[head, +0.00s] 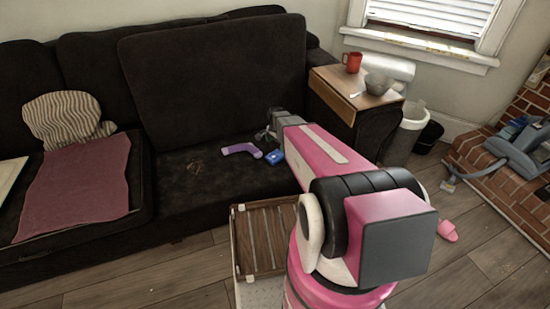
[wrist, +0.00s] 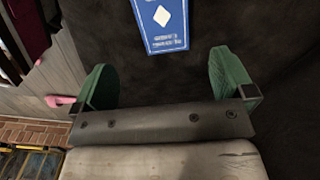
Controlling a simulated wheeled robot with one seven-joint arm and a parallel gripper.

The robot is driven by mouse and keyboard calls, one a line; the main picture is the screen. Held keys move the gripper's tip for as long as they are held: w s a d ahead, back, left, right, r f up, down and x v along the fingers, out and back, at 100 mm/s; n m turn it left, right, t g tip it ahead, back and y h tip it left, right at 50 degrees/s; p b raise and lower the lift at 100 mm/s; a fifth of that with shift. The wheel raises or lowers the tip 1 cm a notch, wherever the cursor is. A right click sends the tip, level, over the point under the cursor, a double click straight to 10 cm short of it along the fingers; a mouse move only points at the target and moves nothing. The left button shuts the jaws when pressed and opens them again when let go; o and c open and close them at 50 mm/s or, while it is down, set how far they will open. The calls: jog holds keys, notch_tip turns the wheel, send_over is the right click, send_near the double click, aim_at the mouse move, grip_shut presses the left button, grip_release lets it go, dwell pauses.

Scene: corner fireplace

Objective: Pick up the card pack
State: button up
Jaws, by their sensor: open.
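The card pack (wrist: 160,27) is a blue box with a white diamond and white lettering, lying on the dark sofa seat. In the wrist view it is at the top centre, its upper end cut off by the frame edge. It also shows in the head view as a small blue box (head: 274,157). My gripper (wrist: 168,75) is open, its two green fingers wide apart and nothing between them. The pack lies beyond the fingertips, roughly in line with the gap. In the head view my gripper (head: 266,134) is over the sofa seat, close to the pack, partly hidden by my arm.
A purple sock-like item (head: 241,150) lies just left of the pack. The sofa backrest (head: 215,80) rises behind.

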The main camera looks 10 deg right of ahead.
aim_at(275, 156)
jog(key=f, duration=0.8)
jog(key=shift+w+a+f, duration=0.15)
jog(key=shift+a+f, duration=0.1)
jog(key=shift+f, duration=0.1)
jog(key=c, duration=1)
